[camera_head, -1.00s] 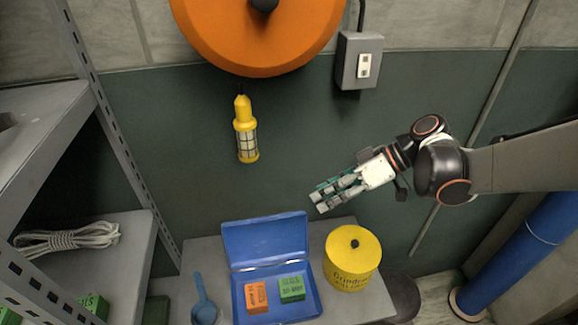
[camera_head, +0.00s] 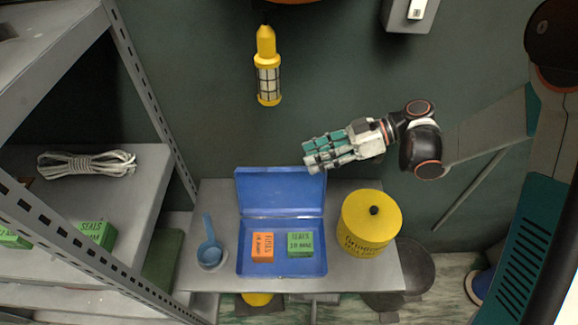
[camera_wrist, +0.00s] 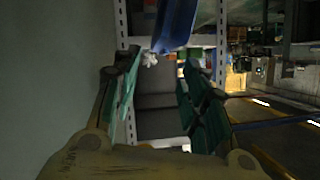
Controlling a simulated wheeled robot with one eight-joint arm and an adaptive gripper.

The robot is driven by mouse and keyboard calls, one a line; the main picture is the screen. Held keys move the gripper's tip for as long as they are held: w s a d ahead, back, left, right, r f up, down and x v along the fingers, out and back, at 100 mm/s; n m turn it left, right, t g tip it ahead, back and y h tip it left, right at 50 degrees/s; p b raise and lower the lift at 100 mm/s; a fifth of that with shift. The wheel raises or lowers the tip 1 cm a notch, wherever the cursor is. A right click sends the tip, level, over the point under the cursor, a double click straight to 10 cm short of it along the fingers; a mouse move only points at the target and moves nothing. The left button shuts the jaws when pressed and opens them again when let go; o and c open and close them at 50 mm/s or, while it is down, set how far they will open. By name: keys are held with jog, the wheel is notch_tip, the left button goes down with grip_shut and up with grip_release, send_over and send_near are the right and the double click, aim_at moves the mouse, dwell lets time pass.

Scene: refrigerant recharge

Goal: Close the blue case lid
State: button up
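The blue case (camera_head: 285,268) sits on the grey table with its lid (camera_head: 280,193) raised, leaning back toward the wall. An orange box (camera_head: 262,247) and a green box (camera_head: 300,245) lie inside it. My gripper (camera_head: 309,157) comes from the right, its fingertips at the lid's upper right edge in the head view. I cannot tell whether they touch it. In the wrist view my gripper (camera_wrist: 160,95) has its fingers well apart with nothing held. A blue panel, apparently the lid (camera_wrist: 176,24), shows at the top there.
A yellow round canister (camera_head: 368,225) stands right of the case, and a blue scoop (camera_head: 210,250) lies left of it. A yellow caged lamp (camera_head: 267,75) hangs on the wall above. Grey metal shelving (camera_head: 150,100) with coiled rope (camera_head: 87,163) bounds the left side.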

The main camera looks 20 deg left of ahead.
aim_at(277, 169)
jog(key=b+x, duration=0.2)
jog(key=x, duration=0.5)
jog(key=shift+a+f, duration=0.1)
jog(key=shift+a, duration=0.1)
grip_shut()
